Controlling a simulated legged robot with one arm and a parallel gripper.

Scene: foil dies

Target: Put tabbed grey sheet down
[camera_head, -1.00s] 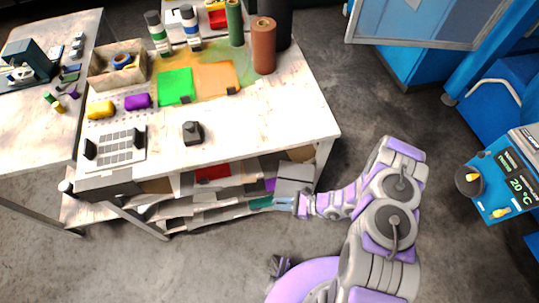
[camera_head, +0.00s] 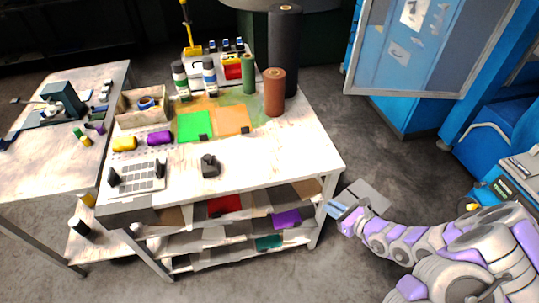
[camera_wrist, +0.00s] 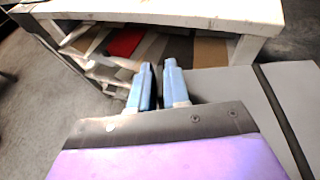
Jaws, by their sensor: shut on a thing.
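The grey sheet (camera_head: 375,194) is in my gripper (camera_head: 338,209), held out in the air just beyond the right end of the white workbench (camera_head: 290,165). In the wrist view the sheet (camera_wrist: 225,95) spreads right from the blue fingertips (camera_wrist: 158,75), with a dark strip across it. The fingers are close together, and the sheet's held edge is mostly hidden by them and the wrist. A green sheet (camera_head: 193,126) and an orange sheet (camera_head: 232,121) lie side by side on the benchtop, each with a dark tab on its front edge.
Under the bench, shelves hold a red sheet (camera_head: 224,206), a purple sheet (camera_head: 287,219) and a teal sheet (camera_head: 268,242). A brown roll (camera_head: 274,95) and a black roll (camera_head: 285,50) stand at the back right. A black knob-like object (camera_head: 209,165) sits near the front. The front-right benchtop is bare.

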